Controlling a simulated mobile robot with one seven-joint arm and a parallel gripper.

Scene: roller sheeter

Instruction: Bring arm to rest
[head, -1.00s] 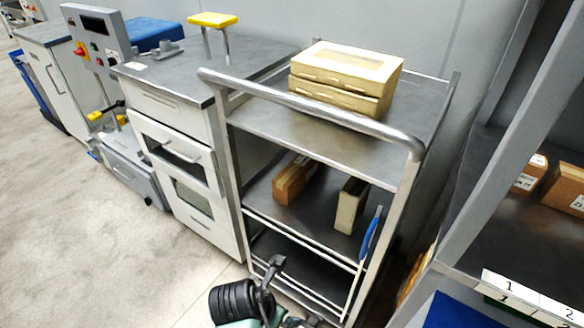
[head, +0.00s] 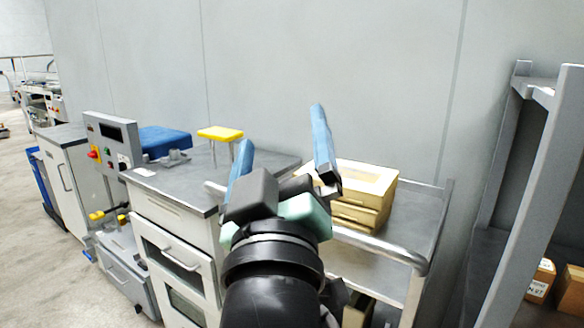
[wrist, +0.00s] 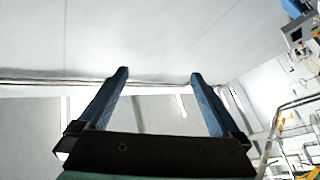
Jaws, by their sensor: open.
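My gripper (head: 281,150) is raised in front of the cart in the head view. Its two blue fingers point up and stand wide apart, with nothing between them. In the wrist view my gripper (wrist: 158,82) is also open and empty, with the pale wall and ceiling area beyond it. My black arm hides part of the cart and of the drawer cabinet.
A metal cart (head: 415,215) carries stacked tan boxes (head: 372,183) on top. A grey shelf rack (head: 540,190) stands at the right.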

